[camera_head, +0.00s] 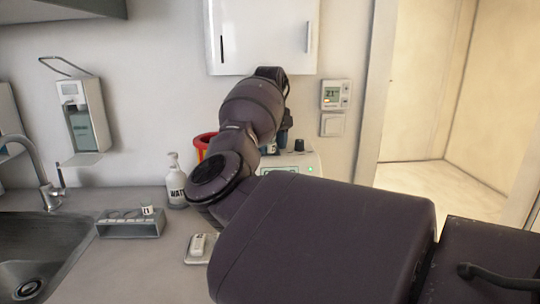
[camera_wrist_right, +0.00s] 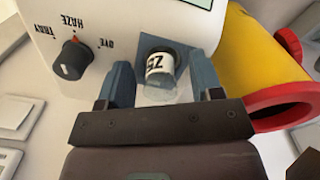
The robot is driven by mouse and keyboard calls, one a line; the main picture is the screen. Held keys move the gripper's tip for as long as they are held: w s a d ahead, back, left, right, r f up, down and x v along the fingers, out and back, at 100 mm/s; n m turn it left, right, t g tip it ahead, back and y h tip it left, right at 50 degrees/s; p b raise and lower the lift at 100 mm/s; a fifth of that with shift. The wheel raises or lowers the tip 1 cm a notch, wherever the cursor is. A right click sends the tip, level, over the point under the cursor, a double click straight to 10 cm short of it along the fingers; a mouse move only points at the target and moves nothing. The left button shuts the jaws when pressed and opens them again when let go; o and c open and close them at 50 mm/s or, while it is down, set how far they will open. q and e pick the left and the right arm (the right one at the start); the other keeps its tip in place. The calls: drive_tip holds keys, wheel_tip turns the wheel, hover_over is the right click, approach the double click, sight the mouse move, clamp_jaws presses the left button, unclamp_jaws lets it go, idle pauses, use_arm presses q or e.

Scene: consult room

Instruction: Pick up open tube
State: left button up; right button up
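A small clear tube (camera_wrist_right: 160,92) with a white marked band or top shows in the right wrist view. It stands at a dark, square-edged slot in a white machine (camera_wrist_right: 95,20), which has a knob and printed words. My right gripper (camera_wrist_right: 163,85) has one blue finger on each side of the tube, with a visible gap on both sides, so it looks open around it. In the head view the right gripper (camera_head: 283,138) is partly hidden behind my wrist, at the machine (camera_head: 308,161). The tube is hidden there. My left gripper is not in view.
A yellow container with a red rim (camera_wrist_right: 262,65) stands close beside the right finger; its red rim shows in the head view (camera_head: 203,143). A white bottle (camera_head: 176,182), a grey rack (camera_head: 130,227), a small white device (camera_head: 198,245) and a sink (camera_head: 35,250) are left of my arm.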

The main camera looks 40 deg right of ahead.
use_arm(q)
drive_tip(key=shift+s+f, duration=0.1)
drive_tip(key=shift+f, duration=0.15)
use_arm(e)
drive_tip(key=c, duration=1)
